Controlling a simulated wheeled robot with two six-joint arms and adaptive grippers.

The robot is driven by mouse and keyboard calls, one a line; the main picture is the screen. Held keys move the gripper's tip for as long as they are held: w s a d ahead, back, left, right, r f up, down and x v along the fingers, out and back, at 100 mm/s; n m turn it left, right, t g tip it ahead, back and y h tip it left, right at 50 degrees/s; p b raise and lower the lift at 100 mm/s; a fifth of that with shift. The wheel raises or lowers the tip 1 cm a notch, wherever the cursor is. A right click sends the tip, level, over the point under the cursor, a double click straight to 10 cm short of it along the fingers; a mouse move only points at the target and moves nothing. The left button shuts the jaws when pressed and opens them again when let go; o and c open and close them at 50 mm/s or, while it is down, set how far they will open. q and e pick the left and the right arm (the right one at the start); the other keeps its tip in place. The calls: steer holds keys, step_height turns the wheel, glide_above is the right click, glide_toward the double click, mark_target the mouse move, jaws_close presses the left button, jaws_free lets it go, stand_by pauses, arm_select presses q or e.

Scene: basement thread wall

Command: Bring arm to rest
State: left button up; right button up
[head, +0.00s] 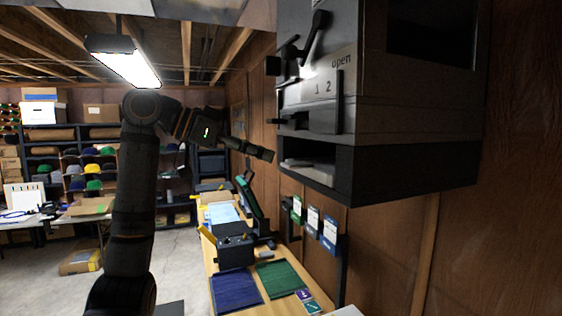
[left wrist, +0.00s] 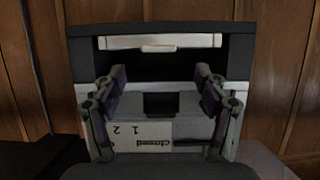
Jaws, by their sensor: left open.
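My left arm (head: 135,200) rises on the left of the head view and bends right. Its gripper (head: 262,154) points at the wall-mounted grey box (head: 420,110), just left of the box's lower dark opening. In the left wrist view my left gripper (left wrist: 160,82) is open, its two fingers apart with nothing between them. Beyond them is the box front (left wrist: 245,50) with a dark slot and a pale bar. A label reading "closed 1 2" (left wrist: 145,135) appears upside down. My right gripper is not in view.
A long workbench (head: 212,262) below holds a blue mat (head: 237,290), a green mat (head: 279,279) and a dark machine (head: 236,250). Cards (head: 329,232) hang under the box. Shelves with caps (head: 93,170) stand behind. The floor (head: 183,258) between arm and bench is clear.

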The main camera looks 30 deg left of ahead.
arm_select(q)
steer(key=v, duration=0.3)
steer(key=shift+s+a+r, duration=0.1)
steer(key=shift+s+a, duration=0.05)
steer(key=shift+s, duration=0.1)
